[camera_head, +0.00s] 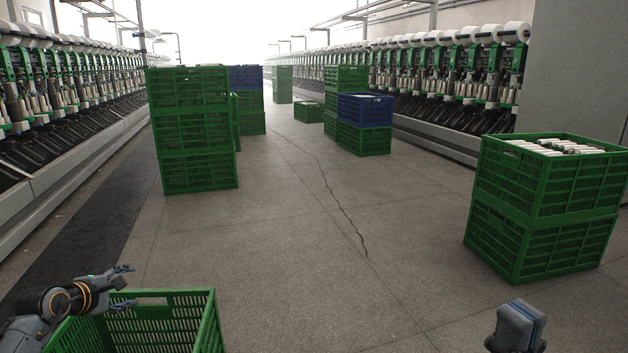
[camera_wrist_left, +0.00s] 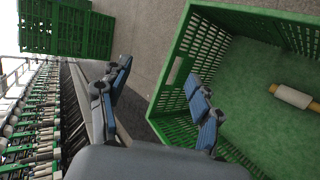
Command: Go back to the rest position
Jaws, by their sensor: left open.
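My left gripper (camera_head: 122,278) is at the lower left of the head view, above the far left rim of a green crate (camera_head: 208,325). In the left wrist view its two fingers (camera_wrist_left: 158,100) are spread apart with nothing between them. One finger shows in front of the crate (camera_wrist_left: 172,72) and the other over the floor outside it. My right gripper (camera_head: 518,327) is at the bottom right of the head view, over bare floor. Its fingers are seen end-on, so I cannot tell how far apart they are.
A bobbin (camera_wrist_left: 293,97) lies on the near crate's floor. Stacked green crates (camera_head: 195,130) stand ahead on the left. Two stacked crates (camera_head: 540,205) stand at right, the top one filled with bobbins. A blue crate (camera_head: 366,110) is farther back.

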